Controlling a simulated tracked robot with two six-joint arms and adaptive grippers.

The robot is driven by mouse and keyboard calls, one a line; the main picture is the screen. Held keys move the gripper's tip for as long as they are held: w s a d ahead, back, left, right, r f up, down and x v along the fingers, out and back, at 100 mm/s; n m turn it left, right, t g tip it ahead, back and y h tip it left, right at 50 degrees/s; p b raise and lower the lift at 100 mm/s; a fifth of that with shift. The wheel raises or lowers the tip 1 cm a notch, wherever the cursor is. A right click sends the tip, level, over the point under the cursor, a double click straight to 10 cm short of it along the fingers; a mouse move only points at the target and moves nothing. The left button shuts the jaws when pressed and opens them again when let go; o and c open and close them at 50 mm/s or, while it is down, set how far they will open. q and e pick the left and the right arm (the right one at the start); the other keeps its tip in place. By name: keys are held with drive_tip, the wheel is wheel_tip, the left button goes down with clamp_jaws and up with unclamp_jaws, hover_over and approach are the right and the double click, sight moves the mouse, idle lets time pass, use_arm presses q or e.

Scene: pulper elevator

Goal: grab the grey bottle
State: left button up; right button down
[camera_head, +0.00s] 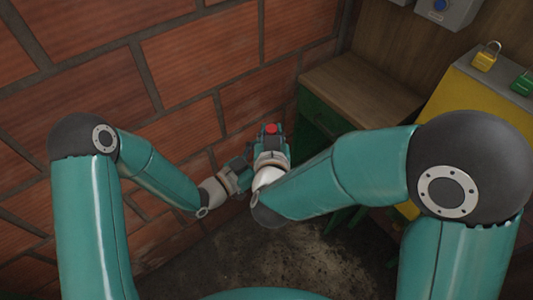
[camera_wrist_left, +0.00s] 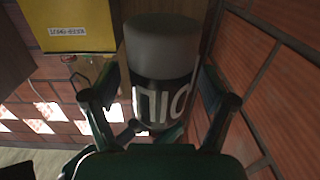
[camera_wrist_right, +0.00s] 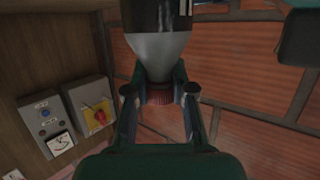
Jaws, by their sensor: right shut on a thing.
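The grey bottle (camera_wrist_right: 160,50) has a black label with white letters and a red cap. In the right wrist view its tapered neck and cap lie between the fingers of my right gripper (camera_wrist_right: 160,92), which is shut on it. In the left wrist view the bottle's grey end and black label (camera_wrist_left: 163,65) stand between the fingers of my left gripper (camera_wrist_left: 152,85). These fingers are open, with gaps at both sides of the bottle. In the head view a red cap (camera_head: 271,129) shows at my right gripper (camera_head: 271,140); the rest of the bottle is hidden.
A brick wall (camera_head: 200,60) runs close behind both grippers. A wooden-topped green cabinet (camera_head: 360,85) stands right of them. A yellow box (camera_head: 475,95) with padlocks is further right. Control boxes (camera_wrist_right: 90,105) hang on a wooden panel. The dirty floor (camera_head: 290,260) shows below.

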use_arm(q)
drive_tip(key=c, duration=1.3)
drive_tip(key=shift+c, duration=0.6)
use_arm(e)
drive_tip(key=c, duration=0.9)
unclamp_jaws()
